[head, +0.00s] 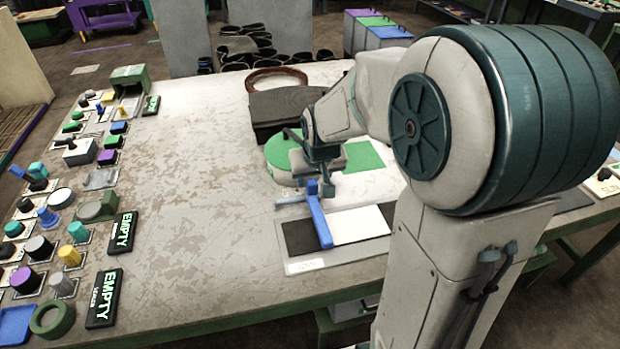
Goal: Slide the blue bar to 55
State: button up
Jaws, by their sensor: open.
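The blue bar (319,222) stands across a flat slide panel (297,267) near the table's front edge. The panel's strip is black (298,238) to the left of the bar and white (361,225) to the right. No scale numbers can be read, so I cannot tell the bar's value. My gripper (312,184) is open and sits at the bar's far end, where a blue upright part shows close to the fingers. I cannot tell whether the fingers touch it. A small pale label lies on the panel's near left corner, too small to read.
Behind my gripper are a round green-topped device (283,152) and a dark block (278,108) with a brown ring (277,79). Many knobs, buttons and black "EMPTY" signs (104,298) line the left side. The table's middle left is clear. My arm hides the right side.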

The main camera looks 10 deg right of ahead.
aim_at(312, 182)
jog(key=shift+x, duration=1.65)
jog(key=shift+r, duration=0.1)
grip_shut()
jog(key=shift+b, duration=0.3)
